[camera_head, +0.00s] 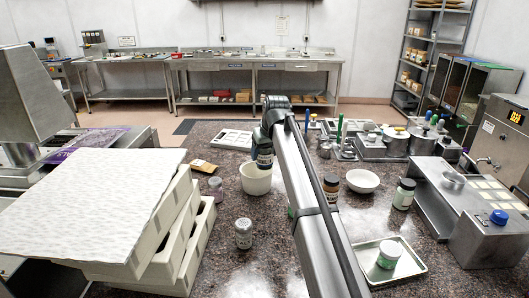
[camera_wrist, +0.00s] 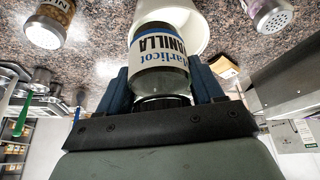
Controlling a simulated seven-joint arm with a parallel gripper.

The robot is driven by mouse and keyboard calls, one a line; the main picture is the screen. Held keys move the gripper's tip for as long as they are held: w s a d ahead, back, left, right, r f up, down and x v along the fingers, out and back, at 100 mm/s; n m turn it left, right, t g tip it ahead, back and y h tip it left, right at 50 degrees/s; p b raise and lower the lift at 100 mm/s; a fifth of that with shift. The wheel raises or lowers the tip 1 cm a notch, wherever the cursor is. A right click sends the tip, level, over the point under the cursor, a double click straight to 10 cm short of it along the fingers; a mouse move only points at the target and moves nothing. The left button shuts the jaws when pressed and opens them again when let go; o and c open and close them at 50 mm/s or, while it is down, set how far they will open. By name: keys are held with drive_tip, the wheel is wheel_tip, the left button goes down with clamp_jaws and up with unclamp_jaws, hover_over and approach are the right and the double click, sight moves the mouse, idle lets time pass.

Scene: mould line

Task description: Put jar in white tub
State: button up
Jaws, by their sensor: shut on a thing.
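My gripper (camera_head: 265,143) is shut on a glass jar (camera_head: 264,160) with a white and blue label that reads vanilla. The jar also shows between the blue fingers in the wrist view (camera_wrist: 160,62), with its dark lid end towards my gripper. The white tub (camera_head: 256,184) stands on the speckled counter directly below the jar in the head view. In the wrist view the tub (camera_wrist: 204,28) is just beyond the jar, which covers part of its opening. The jar's lower end overlaps the tub's far rim in the head view; I cannot tell whether it is inside.
Small shaker jars (camera_head: 243,234) and (camera_head: 216,188) stand near the tub. A yellow packet (camera_head: 203,166) lies behind it. Stacked pale crates (camera_head: 178,245) fill the left.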

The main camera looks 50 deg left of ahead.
drive_tip(key=shift+f, duration=0.6)
drive_tip(key=o, duration=1.2)
drive_tip(key=shift+o, duration=0.2)
drive_tip(key=shift+r, duration=0.4)
drive_tip(key=v, duration=1.2)
drive_tip(key=shift+r, duration=0.25)
